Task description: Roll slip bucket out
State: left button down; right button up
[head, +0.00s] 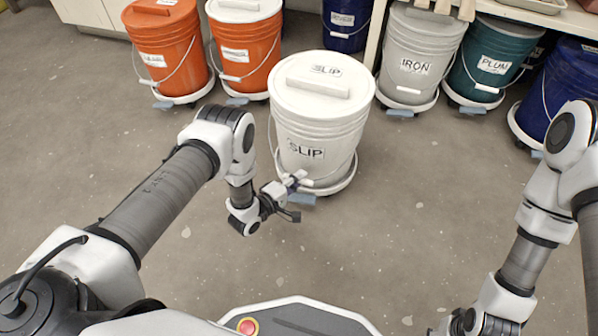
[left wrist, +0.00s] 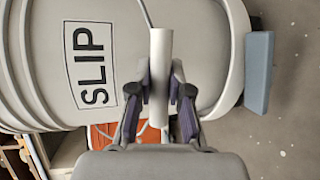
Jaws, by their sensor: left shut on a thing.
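The white slip bucket (head: 318,115), labelled SLIP on its front and lid, stands upright on a round wheeled base (head: 340,184) in the middle of the head view. It stands apart from the row of buckets behind it. My left gripper (head: 296,181) is at its lower front, shut on the white grip of its wire handle. In the left wrist view, the handle grip (left wrist: 160,80) lies between the two fingers, with the bucket's SLIP label (left wrist: 90,65) beside it. My right gripper (head: 470,322) is at the bottom right edge, mostly cut off and empty as far as I see.
Orange buckets (head: 168,50) stand behind at the left. A grey IRON bucket (head: 418,55), a teal PLUM bucket (head: 495,60) and blue buckets (head: 565,90) stand along the shelf at the right. The floor in front of the slip bucket is clear.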

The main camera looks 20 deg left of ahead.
pick_arm(q)
jog(key=shift+s+d, duration=0.1)
jog(key=shift+s, duration=0.4)
jog(key=c, duration=1.1)
grip_release()
jog(key=v, duration=1.2)
